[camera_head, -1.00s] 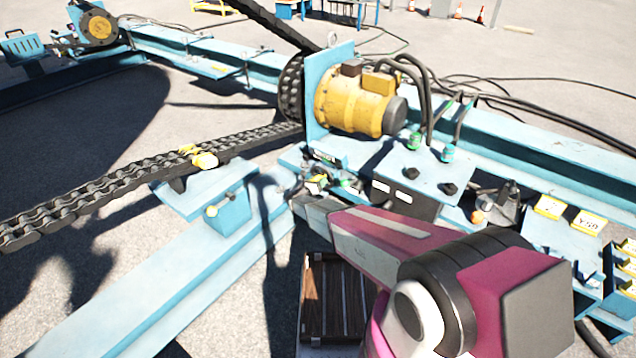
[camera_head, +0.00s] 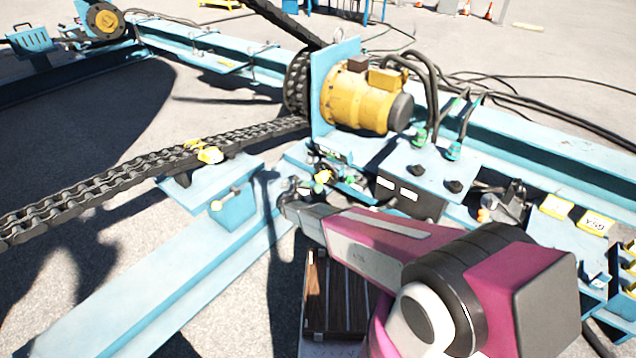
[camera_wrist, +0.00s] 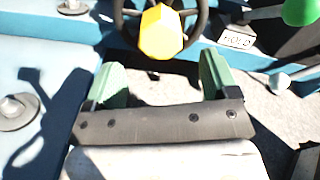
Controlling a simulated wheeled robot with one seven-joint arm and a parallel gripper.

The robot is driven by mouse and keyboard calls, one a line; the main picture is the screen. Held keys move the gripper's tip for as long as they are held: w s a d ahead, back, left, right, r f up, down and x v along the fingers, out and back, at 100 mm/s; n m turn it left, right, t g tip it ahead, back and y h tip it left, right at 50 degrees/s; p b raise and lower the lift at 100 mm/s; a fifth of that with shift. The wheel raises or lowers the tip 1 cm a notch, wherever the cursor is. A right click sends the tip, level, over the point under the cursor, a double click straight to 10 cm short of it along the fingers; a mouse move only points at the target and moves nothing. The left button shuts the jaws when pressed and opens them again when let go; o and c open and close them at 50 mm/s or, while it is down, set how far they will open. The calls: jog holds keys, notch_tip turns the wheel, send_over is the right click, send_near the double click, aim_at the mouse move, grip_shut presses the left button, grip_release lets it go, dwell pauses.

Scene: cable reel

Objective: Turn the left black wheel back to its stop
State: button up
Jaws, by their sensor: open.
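A black wheel (camera_wrist: 194,22) with spokes is at the top of the wrist view, cut off by the upper edge. A yellow faceted knob (camera_wrist: 162,32) stands in front of it and hides its middle. My gripper (camera_wrist: 161,72) is open, with its two green fingers apart, just short of the wheel and knob. Nothing is between the fingers. In the head view my gripper (camera_head: 288,197) is small, by the control area under the yellow motor. The wheel cannot be made out clearly there, and I cannot tell its turned position.
A HOLD label (camera_wrist: 237,39) and a green-knobbed lever (camera_wrist: 300,12) are right of the wheel; a white-tipped lever (camera_wrist: 280,83) is nearer. The yellow motor (camera_head: 358,100) and chain (camera_head: 110,180) stand close by. A blue box (camera_head: 425,166) with black knobs is to the right.

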aim_at(323, 177)
jog(key=shift+v, duration=1.25)
jog(key=shift+w+d, duration=0.1)
jog(key=shift+w, duration=0.05)
jog(key=x, duration=1)
jog(key=shift+w+d, duration=0.2)
jog(key=shift+w, duration=0.05)
jog(key=c, duration=1.2)
jog(key=shift+c, duration=0.2)
